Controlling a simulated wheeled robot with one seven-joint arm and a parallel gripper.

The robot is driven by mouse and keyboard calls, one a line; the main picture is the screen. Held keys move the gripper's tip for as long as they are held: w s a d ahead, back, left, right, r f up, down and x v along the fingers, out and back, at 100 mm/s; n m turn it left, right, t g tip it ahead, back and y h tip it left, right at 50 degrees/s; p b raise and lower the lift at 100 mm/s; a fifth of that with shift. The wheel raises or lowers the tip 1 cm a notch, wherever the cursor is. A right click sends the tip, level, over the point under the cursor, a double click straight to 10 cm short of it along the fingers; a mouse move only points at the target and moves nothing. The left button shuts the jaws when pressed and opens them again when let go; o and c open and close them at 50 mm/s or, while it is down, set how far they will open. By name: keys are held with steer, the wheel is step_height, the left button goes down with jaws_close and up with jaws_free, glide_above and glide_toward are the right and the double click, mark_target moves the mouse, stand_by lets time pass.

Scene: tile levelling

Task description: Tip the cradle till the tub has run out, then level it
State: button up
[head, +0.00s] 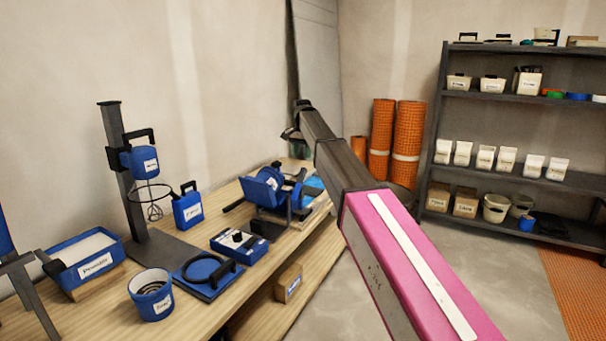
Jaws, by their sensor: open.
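A blue cradle (263,193) stands on a dark frame at the far part of the wooden bench. A blue rounded part, perhaps the tub, sits in it, but I cannot make out its opening or any contents. A dark bar sticks out to the left of the cradle. My arm reaches from the lower right toward the back wall. My gripper (291,134) is at its far end, above and a little right of the cradle in the picture, apart from it. It is open, small and dark, with its fingers hard to make out.
Orange rolls (408,143) and a shelf (515,101) stand behind. Floor right of the bench is clear.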

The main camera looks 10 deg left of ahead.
mark_target(302, 172)
steer(key=shift+w+f, duration=0.1)
steer(key=shift+f, duration=0.05)
step_height(302, 172, down, 10)
steer(key=shift+f, duration=0.25)
stand_by(0.3)
jaws_close()
